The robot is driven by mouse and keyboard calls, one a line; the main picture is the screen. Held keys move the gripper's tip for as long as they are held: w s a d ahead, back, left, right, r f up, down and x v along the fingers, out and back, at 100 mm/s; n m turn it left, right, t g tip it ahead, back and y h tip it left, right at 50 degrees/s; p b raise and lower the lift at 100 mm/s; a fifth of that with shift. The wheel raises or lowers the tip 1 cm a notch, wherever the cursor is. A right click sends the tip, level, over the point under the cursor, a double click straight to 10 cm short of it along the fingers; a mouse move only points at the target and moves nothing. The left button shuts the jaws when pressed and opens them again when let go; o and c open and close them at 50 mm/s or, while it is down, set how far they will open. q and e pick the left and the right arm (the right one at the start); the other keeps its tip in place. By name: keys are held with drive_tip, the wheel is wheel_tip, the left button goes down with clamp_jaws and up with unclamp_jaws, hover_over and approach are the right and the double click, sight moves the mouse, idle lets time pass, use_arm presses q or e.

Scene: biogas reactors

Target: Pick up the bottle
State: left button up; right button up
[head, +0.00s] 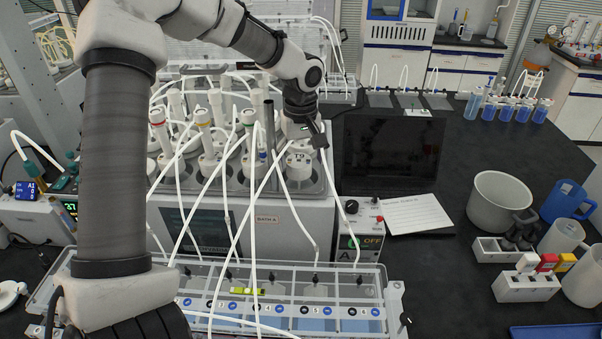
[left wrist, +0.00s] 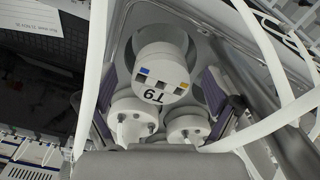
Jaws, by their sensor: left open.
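The white bottle marked T9 (head: 299,160) stands in the right end of the reactor block, its round cap facing up. Other white-capped bottles (head: 207,163) stand beside it with tubes running from them. My left gripper (head: 314,139) is open and close above T9. In the left wrist view, the T9 cap (left wrist: 160,72) sits between my two purple-padded fingers (left wrist: 162,92), with a gap visible on each side. Two more white caps (left wrist: 131,118) show just below it. The bottle's body is mostly hidden in its well. My right gripper is not in view.
Loose white tubes (head: 263,210) loop around the reactor block and across its front. A clear tray (head: 290,275) stands in front. A black laptop (head: 388,155) and paper (head: 417,214) lie to the right. A white pot (head: 499,202), jugs and small racks occupy the right side of the bench.

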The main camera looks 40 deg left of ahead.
use_arm(q)
drive_tip(key=shift+w+a+f, duration=0.15)
drive_tip(key=shift+a+f, duration=0.2)
drive_tip(key=shift+f, duration=0.25)
drive_tip(key=shift+w+a+f, duration=0.1)
drive_tip(key=shift+a+f, duration=0.25)
drive_tip(key=shift+f, duration=0.25)
drive_tip(key=shift+s+d+r, duration=0.1)
drive_tip(key=shift+c, duration=0.3)
drive_tip(key=shift+s+d+r, duration=0.1)
drive_tip(key=shift+d+r, duration=0.05)
drive_tip(key=shift+d, duration=0.05)
drive_tip(key=c, duration=0.5)
drive_tip(key=shift+d, duration=0.15)
drive_tip(key=c, duration=0.7)
clamp_jaws()
